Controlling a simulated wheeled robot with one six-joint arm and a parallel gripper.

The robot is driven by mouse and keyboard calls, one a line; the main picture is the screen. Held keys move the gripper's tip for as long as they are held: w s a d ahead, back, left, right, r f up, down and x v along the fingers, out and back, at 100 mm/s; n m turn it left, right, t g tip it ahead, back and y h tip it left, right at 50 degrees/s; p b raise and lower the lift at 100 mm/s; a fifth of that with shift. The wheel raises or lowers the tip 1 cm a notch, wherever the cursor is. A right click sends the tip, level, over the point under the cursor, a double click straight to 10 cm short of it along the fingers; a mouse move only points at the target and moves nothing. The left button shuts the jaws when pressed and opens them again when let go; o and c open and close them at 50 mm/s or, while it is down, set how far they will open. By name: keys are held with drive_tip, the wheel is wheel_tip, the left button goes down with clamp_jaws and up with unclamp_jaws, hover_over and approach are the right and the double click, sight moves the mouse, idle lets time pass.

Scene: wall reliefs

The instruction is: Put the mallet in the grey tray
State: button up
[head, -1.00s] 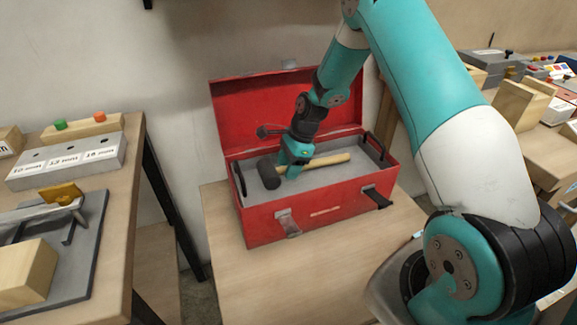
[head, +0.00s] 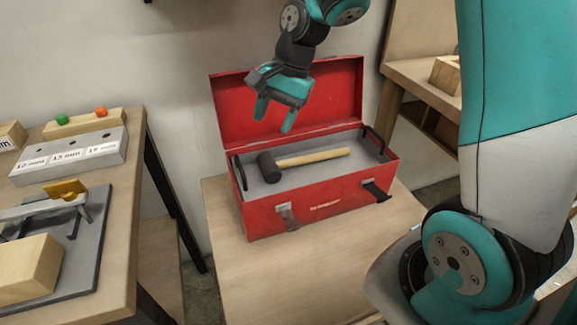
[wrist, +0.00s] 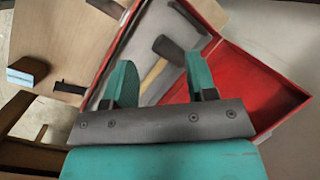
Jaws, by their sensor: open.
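The mallet (head: 302,159), with a dark head and a pale wooden handle, lies in the grey tray (head: 353,164) inside the open red toolbox. Its head is at the left and its handle points right. My gripper (head: 273,115) is open and empty, raised above the toolbox in front of the lid, apart from the mallet. In the wrist view my gripper (wrist: 160,82) shows two teal fingers spread apart, with the mallet (wrist: 165,58) below and beyond them. Part of the handle there is hidden behind the gripper.
The red toolbox (head: 318,205) stands on a wooden table (head: 290,275), its lid up against the wall. A workbench (head: 112,225) on the left holds a grey labelled block (head: 70,158) and a wooden block (head: 28,270). Another wooden bench stands at the right.

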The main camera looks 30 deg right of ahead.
drive_tip(key=s+a+r+n, duration=0.3)
drive_tip(key=s+a+n, duration=0.2)
drive_tip(key=s+n, duration=0.4)
drive_tip(key=s+a+r+n, duration=0.3)
drive_tip(key=s+a+n, duration=0.2)
drive_tip(key=s, duration=0.8)
drive_tip(key=n, duration=0.3)
drive_tip(key=shift+a+r+n, duration=0.15)
drive_tip(key=shift+a+n, duration=0.2)
drive_tip(key=shift+n, duration=0.05)
drive_tip(key=shift+c, duration=0.3)
